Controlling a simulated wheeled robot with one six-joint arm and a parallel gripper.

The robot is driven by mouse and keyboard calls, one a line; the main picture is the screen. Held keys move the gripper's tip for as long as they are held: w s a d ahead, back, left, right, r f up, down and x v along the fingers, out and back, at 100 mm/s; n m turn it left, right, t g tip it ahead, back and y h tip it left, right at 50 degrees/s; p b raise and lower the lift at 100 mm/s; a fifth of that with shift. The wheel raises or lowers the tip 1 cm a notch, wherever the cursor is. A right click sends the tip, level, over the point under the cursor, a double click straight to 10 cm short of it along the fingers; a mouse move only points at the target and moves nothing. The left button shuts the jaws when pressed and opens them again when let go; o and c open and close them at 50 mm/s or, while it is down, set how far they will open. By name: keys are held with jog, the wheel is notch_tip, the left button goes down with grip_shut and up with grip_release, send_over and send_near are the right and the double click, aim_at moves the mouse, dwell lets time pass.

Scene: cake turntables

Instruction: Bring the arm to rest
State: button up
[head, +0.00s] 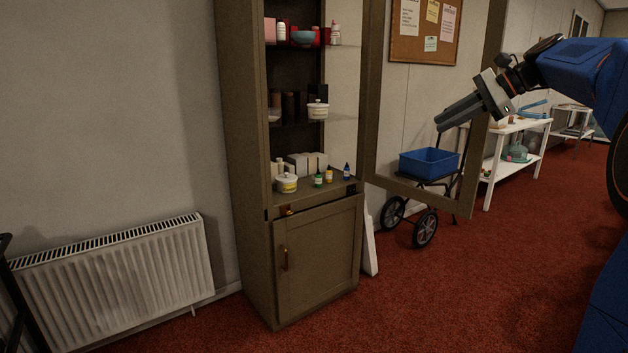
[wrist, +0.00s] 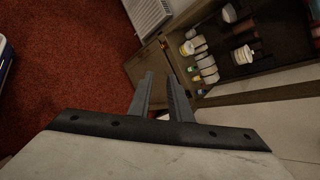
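My gripper (head: 458,116) is at the upper right of the head view, at the end of my blue arm. It is in front of the opened upper door of the cabinet, above a blue crate. In the wrist view its two grey fingers (wrist: 160,78) stand apart with a gap between them. Nothing is between the fingers, and the gripper is empty. The arm is raised and reaches in from the right edge, with the fingers pointing down and left.
A tall cabinet (head: 250,200) holds jars, bottles and boxes on its shelves. Its open door frame (head: 466,195) is close to my gripper. A blue crate (head: 428,162) sits on a wheeled cart. A white table (head: 525,125) is behind, and a radiator (head: 120,270) is at left. Red carpet is clear in front.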

jog(key=s+a+f+n+g+h, duration=0.1)
jog(key=s+a+f+n+h, duration=0.2)
jog(key=s+f, duration=0.55)
jog(key=s+a+f+n+h, duration=0.1)
jog(key=s+a+f+n, duration=0.35)
jog(key=s, duration=0.75)
jog(key=s+d+f+n+h, duration=0.2)
jog(key=s+f+n, duration=0.6)
jog(key=s+f, duration=1.3)
jog(key=f+h, duration=0.1)
jog(key=h, duration=0.1)
jog(key=shift+n+h, duration=0.35)
jog(key=shift+h, duration=0.05)
